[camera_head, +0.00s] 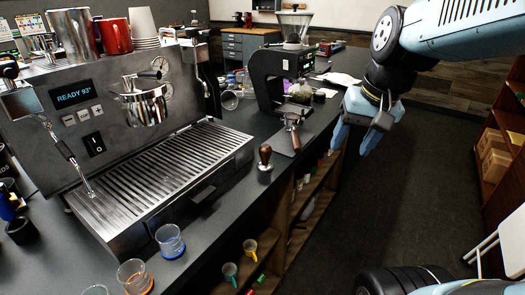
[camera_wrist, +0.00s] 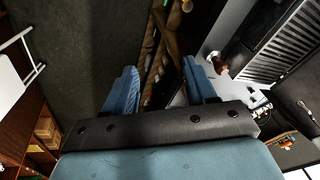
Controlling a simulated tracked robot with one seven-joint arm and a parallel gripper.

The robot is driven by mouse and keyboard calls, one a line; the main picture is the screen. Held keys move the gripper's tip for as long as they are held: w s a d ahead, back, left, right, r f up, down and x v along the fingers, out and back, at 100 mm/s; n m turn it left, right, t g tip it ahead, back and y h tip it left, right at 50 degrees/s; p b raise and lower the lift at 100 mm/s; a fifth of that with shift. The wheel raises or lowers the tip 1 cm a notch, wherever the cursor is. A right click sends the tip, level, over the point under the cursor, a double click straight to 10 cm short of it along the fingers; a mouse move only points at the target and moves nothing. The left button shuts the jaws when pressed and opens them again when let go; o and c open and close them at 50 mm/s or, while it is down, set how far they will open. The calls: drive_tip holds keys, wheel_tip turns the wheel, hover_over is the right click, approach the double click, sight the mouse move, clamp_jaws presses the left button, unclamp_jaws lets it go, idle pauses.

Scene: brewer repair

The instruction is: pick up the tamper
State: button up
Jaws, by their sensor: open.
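The tamper (camera_head: 265,158) has a dark brown wooden knob and a metal base. It stands upright on the dark counter, right of the espresso machine's drip tray and close to the counter's front edge. In the wrist view its brown knob (camera_wrist: 221,66) shows just right of the right finger. My gripper (camera_head: 357,138) is open and empty, pointing down beyond the counter's edge, to the right of the tamper and apart from it. In the wrist view my gripper (camera_wrist: 160,85) has its two blue fingers spread wide.
The espresso machine (camera_head: 140,110) fills the left. A portafilter (camera_head: 291,125) lies on the counter behind the tamper, before the grinder (camera_head: 275,75). Glasses (camera_head: 170,242) stand in front of the machine. Open shelves (camera_head: 310,205) are under the counter.

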drive_tip(key=w+a+f+m+g+y, duration=0.3)
drive_tip(key=w+f+g+y, duration=0.1)
drive_tip(key=w, duration=0.2)
drive_tip(key=m+g+y, duration=0.1)
drive_tip(key=m+y, duration=1)
drive_tip(key=y, duration=0.1)
approach(265, 157)
drive_tip(key=a, duration=1.1)
drive_tip(key=shift+w+a, duration=0.2)
drive_tip(key=shift+a, duration=0.05)
drive_tip(key=shift+c, duration=0.5)
drive_tip(key=c, duration=0.9)
